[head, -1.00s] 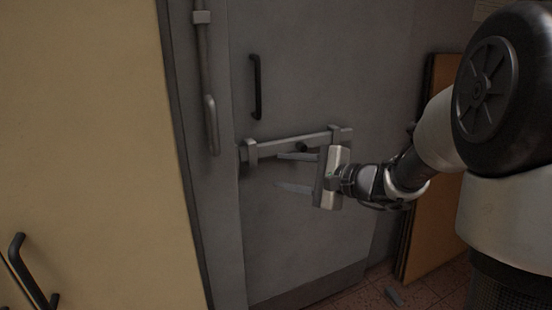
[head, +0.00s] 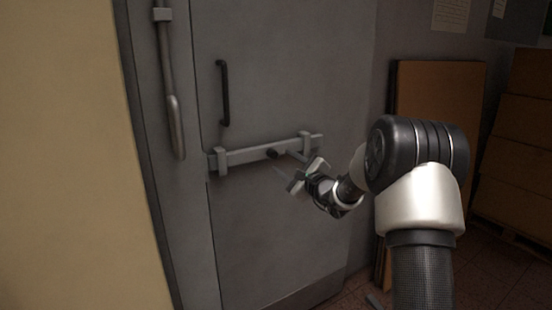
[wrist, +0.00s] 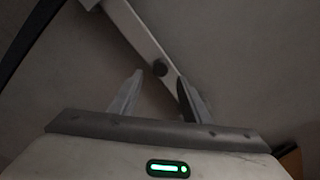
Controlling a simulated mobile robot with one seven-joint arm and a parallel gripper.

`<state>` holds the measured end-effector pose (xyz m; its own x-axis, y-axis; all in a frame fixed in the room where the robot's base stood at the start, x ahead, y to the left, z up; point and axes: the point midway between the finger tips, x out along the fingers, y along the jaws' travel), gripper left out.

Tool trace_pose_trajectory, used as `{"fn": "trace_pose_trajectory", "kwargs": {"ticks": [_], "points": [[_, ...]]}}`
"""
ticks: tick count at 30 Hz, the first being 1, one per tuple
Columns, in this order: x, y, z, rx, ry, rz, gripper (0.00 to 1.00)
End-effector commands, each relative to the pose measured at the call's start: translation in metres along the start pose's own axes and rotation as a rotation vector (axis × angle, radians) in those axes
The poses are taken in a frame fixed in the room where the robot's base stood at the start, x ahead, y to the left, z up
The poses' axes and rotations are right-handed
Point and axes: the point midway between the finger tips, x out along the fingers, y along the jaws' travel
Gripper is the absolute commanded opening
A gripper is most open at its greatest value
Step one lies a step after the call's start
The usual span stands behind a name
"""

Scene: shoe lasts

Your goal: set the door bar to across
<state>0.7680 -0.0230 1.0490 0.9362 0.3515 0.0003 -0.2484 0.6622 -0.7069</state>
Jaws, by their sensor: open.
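The door bar (head: 245,156) is a flat grey bar on the grey door, running nearly level through two brackets (head: 222,160) (head: 304,144). Its left end stops close to the door's left edge. My gripper (head: 286,163) is open and empty in front of the bar, just right of and below the knob.
A black pull handle (head: 224,93) is above the bar. A vertical rod with a lever (head: 175,127) is on the left panel. A cream surface (head: 70,160) fills the left. Brown boards (head: 437,100) lean at the right, with boxes (head: 525,140) beyond.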

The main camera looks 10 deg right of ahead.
Motion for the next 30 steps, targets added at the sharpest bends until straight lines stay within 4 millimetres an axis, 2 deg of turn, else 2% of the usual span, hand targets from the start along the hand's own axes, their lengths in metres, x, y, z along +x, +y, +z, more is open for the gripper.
{"fn": "trace_pose_trajectory", "kwargs": {"ticks": [3,9,15,22,23,30], "points": [[0.025,0.001,0.000,0.000,-0.002,0.001,0.43],[0.054,0.001,0.000,0.000,-0.001,0.000,0.43],[0.065,0.000,0.000,0.000,0.000,0.000,0.43],[0.066,0.000,0.000,0.001,0.001,0.000,0.43],[0.066,0.000,0.000,0.000,0.001,0.000,0.42],[0.066,0.000,0.000,0.000,0.001,0.000,0.01]]}}
